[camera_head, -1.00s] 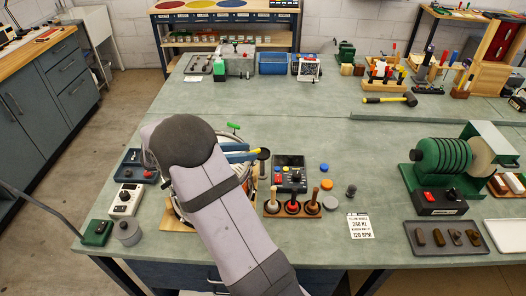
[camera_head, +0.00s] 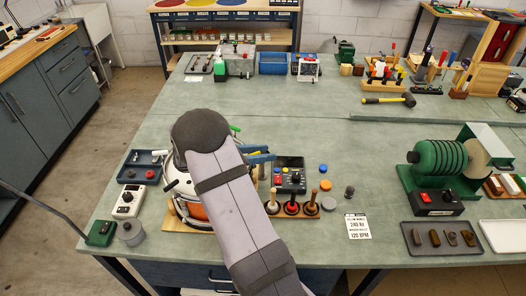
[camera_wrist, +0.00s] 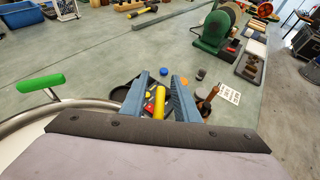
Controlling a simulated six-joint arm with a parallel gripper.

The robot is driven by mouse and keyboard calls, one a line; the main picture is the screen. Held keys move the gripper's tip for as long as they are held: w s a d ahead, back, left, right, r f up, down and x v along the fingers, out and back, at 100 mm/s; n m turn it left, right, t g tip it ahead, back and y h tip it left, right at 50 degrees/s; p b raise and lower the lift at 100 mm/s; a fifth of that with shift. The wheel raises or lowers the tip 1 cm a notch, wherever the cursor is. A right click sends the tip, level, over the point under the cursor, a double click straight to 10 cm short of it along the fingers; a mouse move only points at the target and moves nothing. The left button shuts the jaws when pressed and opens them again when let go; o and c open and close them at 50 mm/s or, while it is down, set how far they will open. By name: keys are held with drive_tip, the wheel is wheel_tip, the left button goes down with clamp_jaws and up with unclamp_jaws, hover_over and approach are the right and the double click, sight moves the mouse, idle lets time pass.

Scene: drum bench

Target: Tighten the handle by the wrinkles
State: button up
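The drum (camera_head: 180,187) sits on a wooden base, with its pale top mostly hidden under my arm; no wrinkles can be made out. A green handle (camera_wrist: 30,84) stands at the drum's rim at the left of the wrist view, and its tip shows in the head view (camera_head: 235,128). A yellow handle (camera_wrist: 159,103) lies between the blue fingers of my gripper (camera_wrist: 160,97), with gaps visible on both sides. My gripper (camera_head: 262,157) is open. Whether it touches the handle lower down is hidden.
A printed card (camera_head: 358,226) lies farther right, before a green machine (camera_head: 440,165). Small boxes (camera_head: 127,200) stand to the left. The bench middle is clear.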

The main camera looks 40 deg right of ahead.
clamp_jaws()
drive_tip(key=shift+s+m+g, duration=0.1)
drive_tip(key=shift+m+g, duration=0.3)
drive_tip(key=shift+g, duration=0.1)
drive_tip(key=shift+s+a+m+g+y+b, duration=0.3)
drive_tip(key=shift+m+g+y, duration=0.6)
drive_tip(key=shift+m+g, duration=0.4)
drive_tip(key=shift+s+a+m+g+y+b, duration=0.15)
drive_tip(key=shift+s+m+g+y+b, duration=0.25)
drive_tip(key=shift+m+g+y, duration=0.7)
drive_tip(key=shift+s+a+m+g+y+b, duration=0.3)
drive_tip(key=shift+m+g+y, duration=0.4)
drive_tip(key=shift+m+g, duration=0.7)
drive_tip(key=shift+m, duration=0.3)
unclamp_jaws()
